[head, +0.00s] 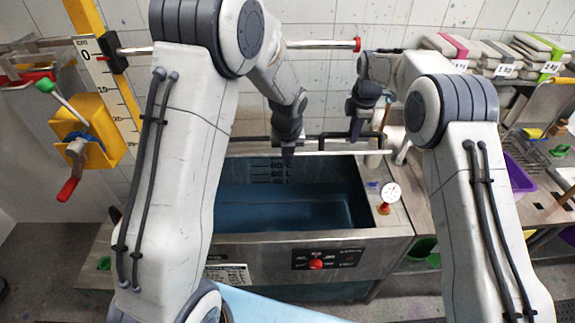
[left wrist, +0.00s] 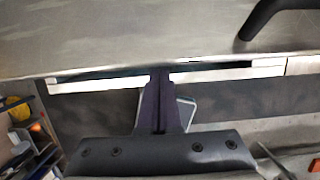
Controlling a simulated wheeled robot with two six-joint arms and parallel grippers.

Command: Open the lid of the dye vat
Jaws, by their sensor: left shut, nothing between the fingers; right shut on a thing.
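The dye vat (head: 300,238) is a grey metal tank in the middle of the head view. Its top is uncovered, showing blue liquid and volume marks inside. The lid seems to stand nearly edge-on along the vat's back edge, with a black bar handle (head: 335,135) behind it. In the left wrist view, a metal panel, apparently the lid (left wrist: 120,35), fills the top, with a black handle at upper right. My right gripper (head: 356,128) is shut on the handle, as far as I can see. My left gripper (head: 288,157) is shut and empty at the vat's back edge; it also shows in the left wrist view (left wrist: 160,75).
A yellow crank box (head: 95,130) and a yellow ruler post (head: 100,70) stand at left, with a red-tipped horizontal rod (head: 320,44) behind my arms. A dial gauge (head: 391,192) sits on the vat's right rim. Labelled bundles and a purple bin (head: 520,175) are at right.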

